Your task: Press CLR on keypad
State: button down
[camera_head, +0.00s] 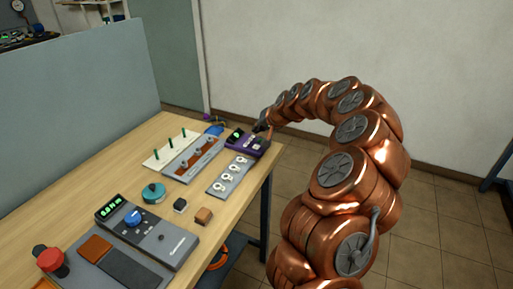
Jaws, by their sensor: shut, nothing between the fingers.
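A purple device with a small green display (242,143), which looks like the keypad, lies near the far right edge of the wooden table. Its keys are too small to read, and I cannot make out CLR. My gripper (261,127) is at the end of my copper arm, over the right side of this device. It is small and dark here and looks shut and empty. I cannot tell whether it touches the device. The gripper covers part of the device's right side.
A grey partition (75,80) stands behind.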

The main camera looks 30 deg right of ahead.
aim_at(258, 147)
jog(key=shift+f+b, duration=1)
jog(key=shift+f, duration=1.15)
jog(key=shift+f, duration=0.1)
jog(key=shift+f+b, duration=0.35)
jog(key=shift+b, duration=0.2)
jog(key=shift+f+b, duration=0.4)
jog(key=shift+f, duration=0.05)
jog(key=shift+r, duration=0.15)
dwell(0.5)
jog(key=shift+r, duration=0.75)
jog(key=shift+r, duration=0.15)
jog(key=shift+r+p, duration=0.45)
jog(key=shift+r, duration=1.95)
